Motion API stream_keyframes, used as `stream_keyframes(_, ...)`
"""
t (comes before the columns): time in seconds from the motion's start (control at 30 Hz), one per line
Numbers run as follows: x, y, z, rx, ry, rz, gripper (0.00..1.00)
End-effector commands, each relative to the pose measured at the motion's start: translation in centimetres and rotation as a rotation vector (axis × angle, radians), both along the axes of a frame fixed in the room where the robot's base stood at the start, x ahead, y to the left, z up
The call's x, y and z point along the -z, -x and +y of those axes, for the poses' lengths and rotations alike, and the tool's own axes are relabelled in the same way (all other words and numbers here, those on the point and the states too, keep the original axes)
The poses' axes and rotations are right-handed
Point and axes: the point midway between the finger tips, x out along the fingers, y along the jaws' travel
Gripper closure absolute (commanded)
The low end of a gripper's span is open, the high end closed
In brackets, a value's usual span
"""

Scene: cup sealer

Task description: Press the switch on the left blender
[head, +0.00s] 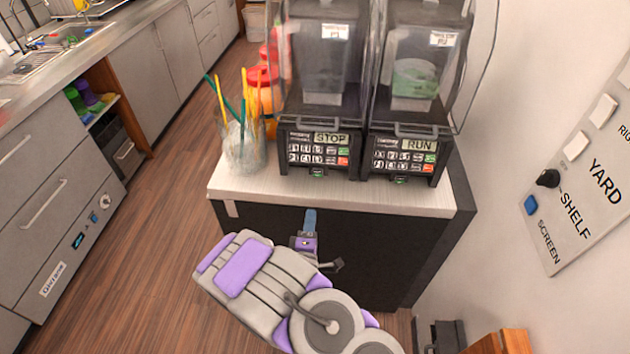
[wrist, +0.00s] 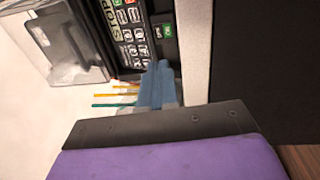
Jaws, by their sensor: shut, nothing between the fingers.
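The left blender (head: 320,148) stands on the white counter top, its dark panel showing "STOP" and rows of buttons. A small green switch (head: 317,172) sits at the bottom front of this panel. In the wrist view the panel (wrist: 132,36) appears turned sideways, with a lit green switch (wrist: 167,31) near its edge. My gripper (head: 310,214) is shut and empty, in front of the cabinet and just below the counter's front edge, apart from the switch. Its blue fingers (wrist: 158,84) point toward the panel in the wrist view.
The right blender (head: 405,152) stands close beside, showing "RUN". A glass with colored straws (head: 242,145) stands left of the left blender. The counter's front edge (head: 340,203) lies between my gripper and the panels. A wall sign (head: 590,180) hangs at right.

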Motion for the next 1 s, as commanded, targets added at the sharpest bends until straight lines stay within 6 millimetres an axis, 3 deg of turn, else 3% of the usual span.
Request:
stream_keyframes(0.8,-1.4,-10.9,-0.5,0.004,-0.003,-0.001,1.0)
stream_keyframes(1.0,-1.8,-12.7,-0.4,0.002,-0.003,-0.003,1.0)
